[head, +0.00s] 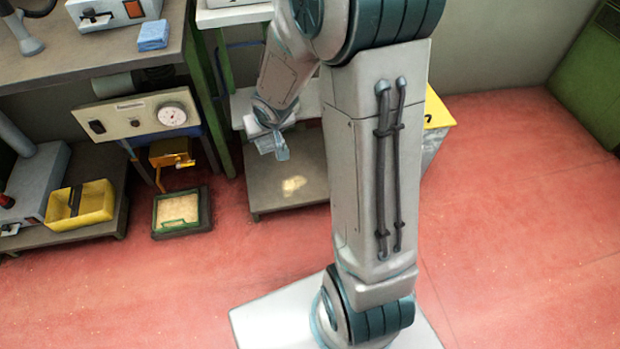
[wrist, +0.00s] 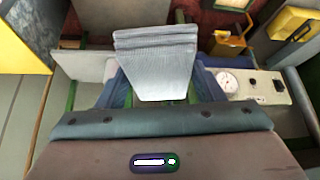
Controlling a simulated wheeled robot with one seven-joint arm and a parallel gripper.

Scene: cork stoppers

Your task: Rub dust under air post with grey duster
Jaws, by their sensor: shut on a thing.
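The grey duster (wrist: 156,70) is a folded, ribbed cloth between the blue fingers of my gripper (wrist: 160,88) in the wrist view. In the head view my gripper (head: 268,138) points down, shut on the duster (head: 281,150). A pale yellowish patch of dust (head: 293,185) lies on the low grey shelf (head: 262,203) of the stand behind my arm. The duster appears above and slightly left of the patch, apart from it. The upper part of the stand is partly hidden by my arm; I cannot tell which part is the air post.
A blue folded cloth (head: 152,35) lies on the left bench. A panel with a dial (head: 137,115) and a green-rimmed tray (head: 181,212) stand left of the shelf. A yellow bin (head: 80,206) is farther left. The red floor at right is clear.

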